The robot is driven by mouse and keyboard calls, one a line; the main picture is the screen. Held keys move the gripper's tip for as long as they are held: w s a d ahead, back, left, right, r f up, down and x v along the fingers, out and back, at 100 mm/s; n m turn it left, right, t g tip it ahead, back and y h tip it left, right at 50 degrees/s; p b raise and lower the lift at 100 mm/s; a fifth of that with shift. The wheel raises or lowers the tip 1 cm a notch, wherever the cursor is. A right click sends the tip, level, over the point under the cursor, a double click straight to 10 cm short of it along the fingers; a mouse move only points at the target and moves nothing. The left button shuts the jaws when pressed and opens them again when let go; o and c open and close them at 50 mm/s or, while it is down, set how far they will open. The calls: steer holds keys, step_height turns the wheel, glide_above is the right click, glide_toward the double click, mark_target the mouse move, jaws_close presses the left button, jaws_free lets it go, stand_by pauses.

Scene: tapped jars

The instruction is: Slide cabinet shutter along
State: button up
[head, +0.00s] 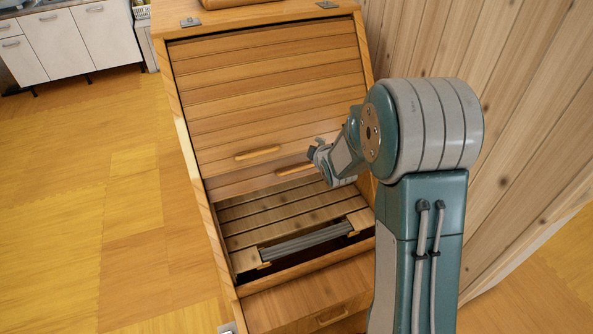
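The wooden cabinet (167,80) stands in the middle of the head view. Its slatted shutter (265,85) covers the upper front, and an opening shows below its lower edge. The shutter has two light wooden handles, a left one (257,153) and a right one (294,169) set slightly lower. My gripper (313,157) is at the right handle, in front of the shutter's lower part. Its fingers are small and partly hidden by my wrist, so I cannot tell whether they touch the handle or are closed.
Inside the opening are wooden slats (275,212) and a grey bar-like thing (306,243). A drawer (310,300) is below. A wood-panelled wall (520,110) stands close on the right. The floor (100,200) on the left is clear, with white cupboards (60,45) behind.

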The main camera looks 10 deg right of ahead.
step_height(320, 180, down, 10)
steer(key=w+n+t+y, duration=0.1)
steer(key=w+n, duration=0.2)
steer(key=n+t+y, duration=0.2)
steer(key=n, duration=0.2)
glide_toward(297, 171)
steer(key=x, duration=1.1)
steer(key=shift+s+f, duration=0.1)
steer(key=shift+c, duration=0.4)
jaws_close()
